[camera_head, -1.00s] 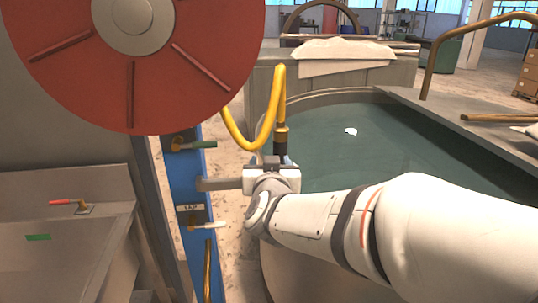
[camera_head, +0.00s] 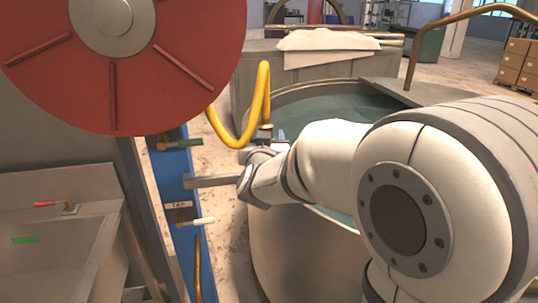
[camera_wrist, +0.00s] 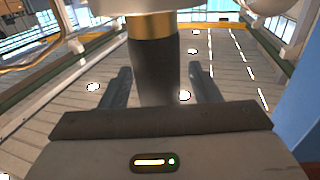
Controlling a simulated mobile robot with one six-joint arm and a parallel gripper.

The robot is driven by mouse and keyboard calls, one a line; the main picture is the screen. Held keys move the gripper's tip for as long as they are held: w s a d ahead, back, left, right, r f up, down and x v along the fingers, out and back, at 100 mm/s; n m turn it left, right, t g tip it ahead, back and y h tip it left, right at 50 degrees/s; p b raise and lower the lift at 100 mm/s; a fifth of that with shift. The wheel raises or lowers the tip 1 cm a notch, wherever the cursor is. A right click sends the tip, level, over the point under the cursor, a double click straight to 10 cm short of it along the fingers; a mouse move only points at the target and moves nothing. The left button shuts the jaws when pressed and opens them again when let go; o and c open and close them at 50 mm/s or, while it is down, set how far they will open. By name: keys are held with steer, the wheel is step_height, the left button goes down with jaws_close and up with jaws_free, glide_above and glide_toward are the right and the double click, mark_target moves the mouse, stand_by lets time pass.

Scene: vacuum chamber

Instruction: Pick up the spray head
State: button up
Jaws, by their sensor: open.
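The spray head is a dark cylinder with a brass collar. In the wrist view the spray head (camera_wrist: 154,62) stands upright between the two fingers of my gripper (camera_wrist: 162,84). The fingers are apart, with a visible gap on each side of it. In the head view my gripper (camera_head: 265,137) is at the low end of the yellow hose (camera_head: 262,92), beside the vat rim. There the spray head is mostly hidden by my gripper and wrist.
A blue post (camera_head: 182,215) with valve handles and a grey bracket stands just left of my gripper. A red reel (camera_head: 115,65) hangs at upper left above a grey sink (camera_head: 60,245). A round vat of greenish liquid (camera_head: 330,107) lies behind my arm.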

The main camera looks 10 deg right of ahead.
steer(key=shift+c, duration=0.6)
jaws_close()
